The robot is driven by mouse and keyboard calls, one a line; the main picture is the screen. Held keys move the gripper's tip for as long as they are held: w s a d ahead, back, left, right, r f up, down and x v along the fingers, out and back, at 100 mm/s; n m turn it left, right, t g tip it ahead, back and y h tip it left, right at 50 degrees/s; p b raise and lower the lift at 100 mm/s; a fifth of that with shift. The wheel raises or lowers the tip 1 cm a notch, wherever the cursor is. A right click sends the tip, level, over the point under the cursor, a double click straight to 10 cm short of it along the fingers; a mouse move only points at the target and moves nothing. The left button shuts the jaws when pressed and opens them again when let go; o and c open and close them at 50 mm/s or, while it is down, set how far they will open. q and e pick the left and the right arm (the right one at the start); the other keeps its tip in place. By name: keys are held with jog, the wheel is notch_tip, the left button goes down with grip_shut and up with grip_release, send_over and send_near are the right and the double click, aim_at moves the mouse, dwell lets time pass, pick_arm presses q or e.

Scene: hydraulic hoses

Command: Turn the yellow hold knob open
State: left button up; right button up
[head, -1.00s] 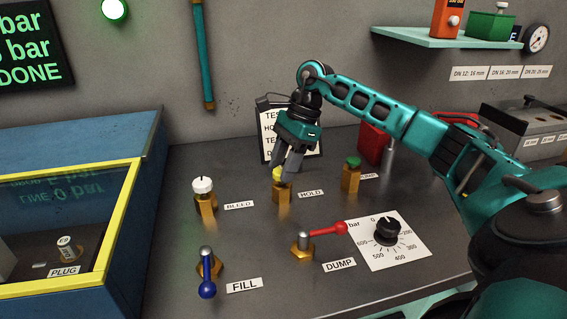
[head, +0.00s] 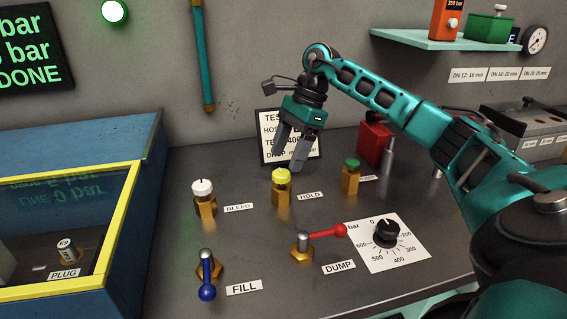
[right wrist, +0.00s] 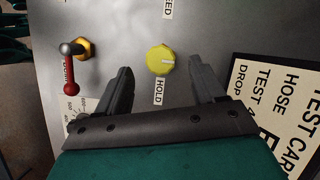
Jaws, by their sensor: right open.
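The yellow hold knob (head: 281,176) stands upright on a brass valve body beside the HOLD label (head: 311,195) in the head view. In the right wrist view the knob (right wrist: 160,60) shows from above, with a pale mark on its right side, lying between and beyond the two fingers. My right gripper (head: 288,164) is open and empty, above and behind the knob and apart from it. It also shows in the right wrist view (right wrist: 160,82), fingers spread wide. My left gripper is not in view.
A white bleed knob (head: 203,187) stands to the left and a green knob (head: 352,164) to the right. The red dump lever (head: 325,232) and blue fill lever (head: 207,275) are in front. A test card (head: 268,150) stands behind the gripper.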

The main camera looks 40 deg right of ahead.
jog(key=p+v, duration=0.1)
jog(key=v, duration=0.8)
jog(key=shift+s, duration=0.1)
